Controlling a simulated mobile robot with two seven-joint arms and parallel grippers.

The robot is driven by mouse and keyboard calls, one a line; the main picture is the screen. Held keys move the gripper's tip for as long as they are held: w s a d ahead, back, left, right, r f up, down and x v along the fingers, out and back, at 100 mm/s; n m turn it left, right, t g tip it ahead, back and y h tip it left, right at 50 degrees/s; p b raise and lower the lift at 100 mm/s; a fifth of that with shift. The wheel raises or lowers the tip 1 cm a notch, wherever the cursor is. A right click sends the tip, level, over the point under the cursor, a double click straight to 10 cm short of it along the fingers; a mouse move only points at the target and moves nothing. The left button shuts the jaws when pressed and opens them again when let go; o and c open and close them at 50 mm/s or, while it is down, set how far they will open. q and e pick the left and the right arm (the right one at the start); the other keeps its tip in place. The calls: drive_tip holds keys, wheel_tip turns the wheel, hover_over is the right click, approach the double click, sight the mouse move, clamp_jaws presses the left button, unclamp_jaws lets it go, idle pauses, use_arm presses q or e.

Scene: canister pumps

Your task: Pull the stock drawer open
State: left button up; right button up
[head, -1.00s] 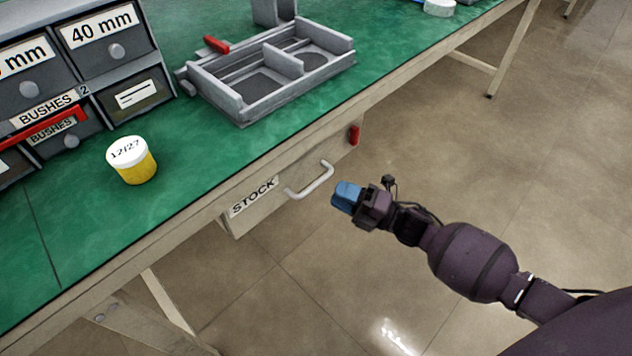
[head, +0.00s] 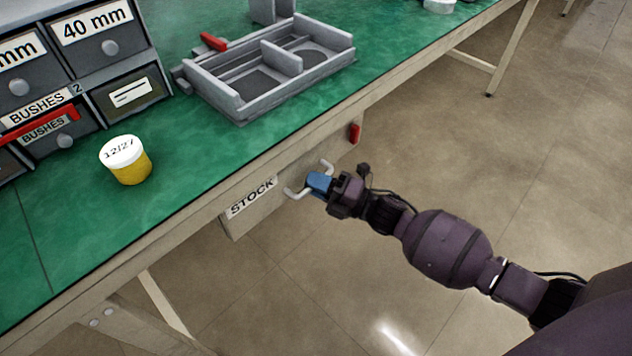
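The stock drawer (head: 268,204) hangs under the green bench top, with a label reading STOCK on its front. Its front looks flush under the bench edge. Its pale bar handle (head: 296,194) sticks out from the front. My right gripper (head: 318,184) is at the handle, its blue fingertips overlapping the middle of the bar. The fingertips hide that part of the bar, and I cannot tell whether they are open around it or shut on it. My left gripper is not in view.
A red piece (head: 354,133) sits on the bench front right of the drawer. On the green bench top (head: 205,170) stand a yellow jar with white lid (head: 128,160), a grey tray (head: 240,112) and small labelled drawers (head: 98,48). Open floor lies around my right arm.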

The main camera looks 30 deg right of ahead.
clamp_jaws()
drive_tip(key=shift+s, duration=0.1)
use_arm(q)
drive_tip(key=p, duration=0.2)
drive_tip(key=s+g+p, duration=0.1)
drive_tip(key=p, duration=0.1)
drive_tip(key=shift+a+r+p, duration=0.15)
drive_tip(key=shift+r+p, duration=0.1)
drive_tip(key=shift+p, duration=0.1)
use_arm(e)
drive_tip(key=s+d, duration=0.4)
drive_tip(key=s, duration=0.8)
drive_tip(key=s+d, duration=0.5)
drive_tip(key=s, duration=0.7)
drive_tip(key=shift+s, duration=0.15)
drive_tip(key=o, duration=0.5)
unclamp_jaws()
